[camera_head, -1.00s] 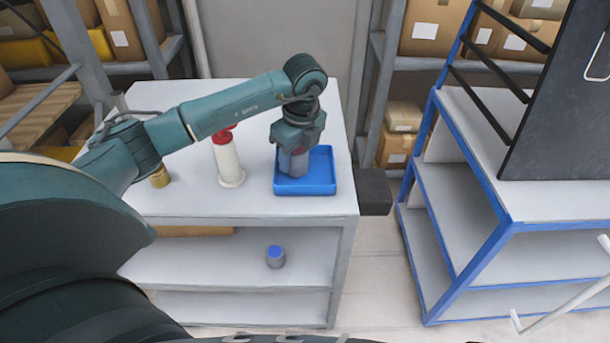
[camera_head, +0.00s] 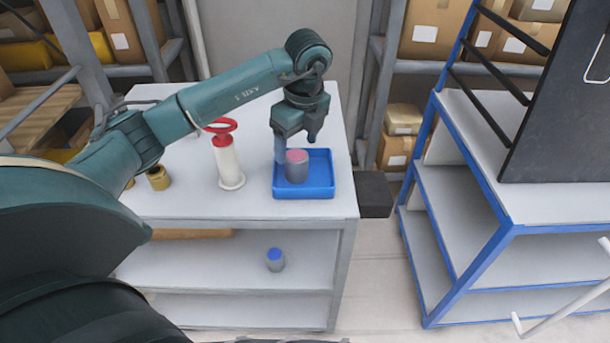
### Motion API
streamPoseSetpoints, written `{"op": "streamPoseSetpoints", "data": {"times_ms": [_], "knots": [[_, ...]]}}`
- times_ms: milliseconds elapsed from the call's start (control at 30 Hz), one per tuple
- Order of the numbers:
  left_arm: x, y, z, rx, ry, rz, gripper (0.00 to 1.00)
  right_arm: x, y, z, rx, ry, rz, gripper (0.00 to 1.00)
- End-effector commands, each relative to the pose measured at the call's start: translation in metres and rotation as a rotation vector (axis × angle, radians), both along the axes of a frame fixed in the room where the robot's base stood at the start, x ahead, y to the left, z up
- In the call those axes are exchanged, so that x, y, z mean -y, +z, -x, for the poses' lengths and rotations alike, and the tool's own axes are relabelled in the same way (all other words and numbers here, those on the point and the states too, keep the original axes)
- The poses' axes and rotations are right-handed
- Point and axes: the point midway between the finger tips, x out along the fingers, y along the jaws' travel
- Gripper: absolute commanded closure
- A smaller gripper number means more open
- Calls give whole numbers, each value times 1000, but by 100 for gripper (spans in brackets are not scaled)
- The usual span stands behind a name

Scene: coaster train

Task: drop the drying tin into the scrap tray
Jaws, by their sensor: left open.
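A grey tin with a pink top (camera_head: 297,166) stands upright inside the blue tray (camera_head: 318,191) on the white bench. My left gripper (camera_head: 296,146) is open just above and behind the tin, over the tray. One finger hangs down at the tin's left rear and the other is at the right. The gripper no longer encloses the tin. My right gripper is not in view.
A white cylinder with a red handle (camera_head: 228,165) stands left of the tray. Brass-coloured pieces (camera_head: 158,178) are farther left. A grey tin with a blue top (camera_head: 275,259) stands on the shelf below. A dark block (camera_head: 374,194) juts from the bench's right side.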

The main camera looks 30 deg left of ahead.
Motion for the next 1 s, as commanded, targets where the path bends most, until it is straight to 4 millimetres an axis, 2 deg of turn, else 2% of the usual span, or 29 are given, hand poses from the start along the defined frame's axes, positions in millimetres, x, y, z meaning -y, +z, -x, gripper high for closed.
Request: {"op": "streamPoseSetpoints", "data": {"times_ms": [33,133,200,400,567,1000], "knots": [[3,13,0,6,-3,0,29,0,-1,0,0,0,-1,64],[6,36,0,5,-4,1,29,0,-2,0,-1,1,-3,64],[7,54,1,6,-2,-1,29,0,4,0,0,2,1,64],[12,80,2,3,-1,-1,29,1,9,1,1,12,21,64],[13,86,3,1,-2,0,29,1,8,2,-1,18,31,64],[14,84,3,-2,-7,6,29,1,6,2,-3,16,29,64]]}}
